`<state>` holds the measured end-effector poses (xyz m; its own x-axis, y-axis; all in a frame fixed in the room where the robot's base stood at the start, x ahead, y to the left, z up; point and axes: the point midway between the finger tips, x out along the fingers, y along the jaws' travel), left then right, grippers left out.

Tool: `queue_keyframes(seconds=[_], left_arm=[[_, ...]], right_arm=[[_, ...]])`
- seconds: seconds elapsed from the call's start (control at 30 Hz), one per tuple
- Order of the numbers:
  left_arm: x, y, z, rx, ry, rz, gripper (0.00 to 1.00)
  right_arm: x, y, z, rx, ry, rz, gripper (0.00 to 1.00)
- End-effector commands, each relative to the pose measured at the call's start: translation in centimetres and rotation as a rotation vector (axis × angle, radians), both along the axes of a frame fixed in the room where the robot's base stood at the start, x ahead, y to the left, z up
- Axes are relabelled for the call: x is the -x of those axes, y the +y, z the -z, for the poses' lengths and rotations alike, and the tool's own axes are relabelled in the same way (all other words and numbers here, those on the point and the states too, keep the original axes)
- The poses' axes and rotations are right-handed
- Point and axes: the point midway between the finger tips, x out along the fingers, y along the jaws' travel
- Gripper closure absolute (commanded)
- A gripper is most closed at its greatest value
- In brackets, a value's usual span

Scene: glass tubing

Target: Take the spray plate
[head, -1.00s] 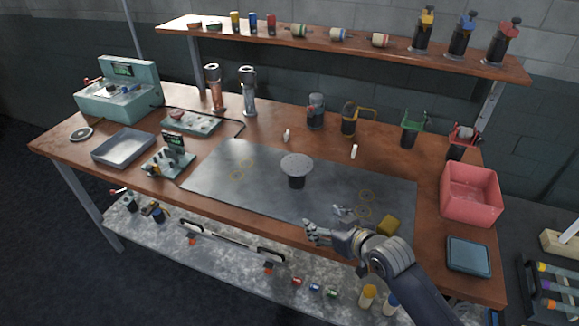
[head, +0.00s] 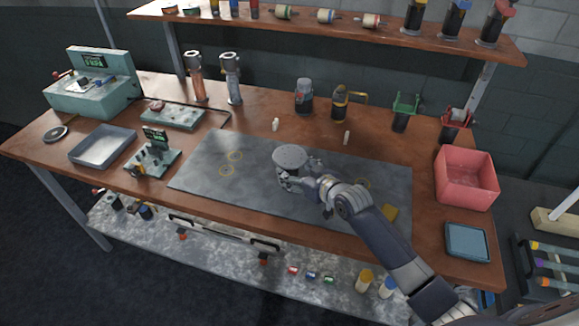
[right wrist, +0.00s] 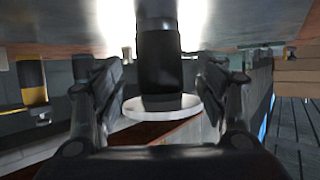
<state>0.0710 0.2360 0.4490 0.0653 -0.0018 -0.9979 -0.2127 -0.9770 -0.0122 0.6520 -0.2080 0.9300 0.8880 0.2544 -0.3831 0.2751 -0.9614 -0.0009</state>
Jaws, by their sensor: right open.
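The spray plate is a round grey disc (head: 291,154) on a short black stem, upright on the dark grey mat (head: 215,190). My right gripper (head: 296,181) is at the plate's near side, just below the disc, and hides most of the stem in the head view. In the right wrist view the scene appears upside down. There the black stem (right wrist: 160,65) stands between the two open fingers of my right gripper (right wrist: 161,85), with the pale disc (right wrist: 150,113) below it. A gap shows on each side of the stem. My left gripper is not in view.
A red bin (head: 466,180) and a blue tray (head: 467,242) stand at the right. The mat's left part is clear.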

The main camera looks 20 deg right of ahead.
Motion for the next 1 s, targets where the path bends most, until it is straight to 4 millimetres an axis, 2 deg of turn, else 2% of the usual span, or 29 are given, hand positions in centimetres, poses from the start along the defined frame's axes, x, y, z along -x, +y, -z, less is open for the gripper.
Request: queue_keyframes(seconds=[0.1, 0.23, 0.4, 0.63, 0.87, 0.9, 1.0], left_arm=[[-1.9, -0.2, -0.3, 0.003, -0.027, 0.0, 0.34], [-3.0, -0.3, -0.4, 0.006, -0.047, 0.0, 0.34], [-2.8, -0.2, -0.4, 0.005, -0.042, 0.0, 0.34], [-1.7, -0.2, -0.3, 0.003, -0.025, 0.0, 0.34], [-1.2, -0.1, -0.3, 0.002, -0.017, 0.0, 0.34], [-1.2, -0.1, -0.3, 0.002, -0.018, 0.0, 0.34], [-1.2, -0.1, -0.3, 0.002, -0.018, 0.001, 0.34]], right_arm=[[-1.6, 0.4, 0.5, -0.001, -0.001, 0.001, 0.34], [-2.9, 0.8, 1.2, 0.0, 0.0, 0.0, 0.34], [-3.7, 1.0, 1.5, 0.0, 0.0, 0.001, 0.34], [-3.7, 1.1, 1.6, 0.001, 0.0, 0.0, 0.34], [-3.7, 1.0, 1.6, 0.001, 0.0, 0.001, 0.86], [-3.7, 1.0, 1.6, 0.001, 0.0, 0.0, 0.91], [-3.8, 1.0, 1.4, 0.0, -0.003, 0.001, 0.91]])
